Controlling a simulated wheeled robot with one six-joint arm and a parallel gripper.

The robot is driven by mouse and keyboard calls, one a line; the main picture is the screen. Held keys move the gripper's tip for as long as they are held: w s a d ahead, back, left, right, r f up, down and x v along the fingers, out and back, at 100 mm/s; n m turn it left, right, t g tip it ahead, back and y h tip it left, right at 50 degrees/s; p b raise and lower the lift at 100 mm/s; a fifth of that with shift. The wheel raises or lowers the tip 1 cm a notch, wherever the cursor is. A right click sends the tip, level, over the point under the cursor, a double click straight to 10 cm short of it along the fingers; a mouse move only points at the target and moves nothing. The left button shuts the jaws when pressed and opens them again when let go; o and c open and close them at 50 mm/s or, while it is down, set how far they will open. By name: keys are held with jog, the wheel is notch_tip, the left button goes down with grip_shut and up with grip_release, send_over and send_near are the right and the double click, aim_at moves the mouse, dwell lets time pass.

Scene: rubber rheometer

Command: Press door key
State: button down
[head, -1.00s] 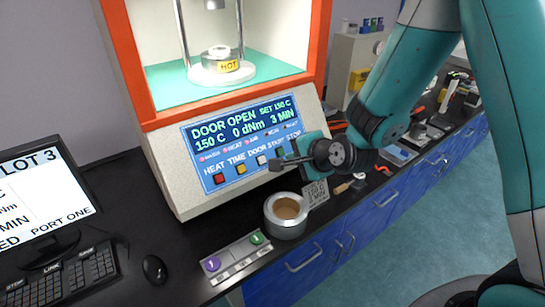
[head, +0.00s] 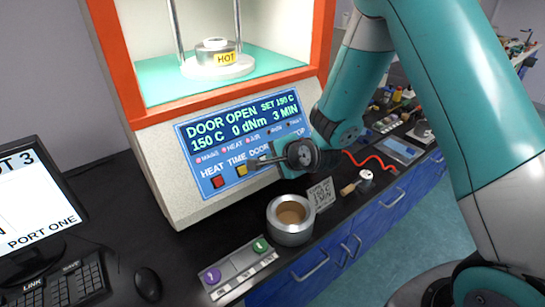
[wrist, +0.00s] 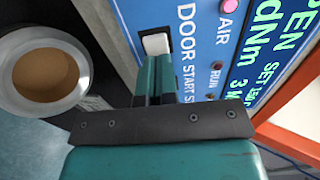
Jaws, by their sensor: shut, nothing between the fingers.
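The door key is a white square button (wrist: 155,43) beside the word DOOR on the blue panel (wrist: 190,70) in the wrist view. In the head view my gripper hides it. My gripper (wrist: 154,62) is shut and empty, its fingertips right at the key's lower edge in the wrist view; I cannot tell whether they touch it. In the head view my gripper (head: 254,163) reaches across the panel from the right. The display (head: 243,120) reads DOOR OPEN, 150 C, 0 dNm, 3 MIN, and the heated chamber stands open above it.
A red key (head: 217,182) and a yellow key (head: 241,170) sit left of my fingertips. A metal cup with brown contents (head: 290,214) and a small sign (head: 321,194) stand below on the black bench. A mouse (head: 148,284) lies at the front left.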

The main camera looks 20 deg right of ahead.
jog(key=shift+w+a+f+b, duration=0.25)
jog(key=shift+w+a+b, duration=0.1)
jog(key=shift+a, duration=0.15)
jog(key=shift+w+a+f+b, duration=0.2)
jog(key=shift+a+b, duration=0.1)
jog(key=shift+a, duration=0.15)
jog(key=shift+r, duration=0.1)
jog(key=shift+s, duration=0.1)
jog(key=shift+d, duration=0.1)
jog(key=shift+s+r, duration=0.1)
jog(key=shift+s, duration=0.05)
jog(key=b+v, duration=0.9)
jog(key=v, duration=0.5)
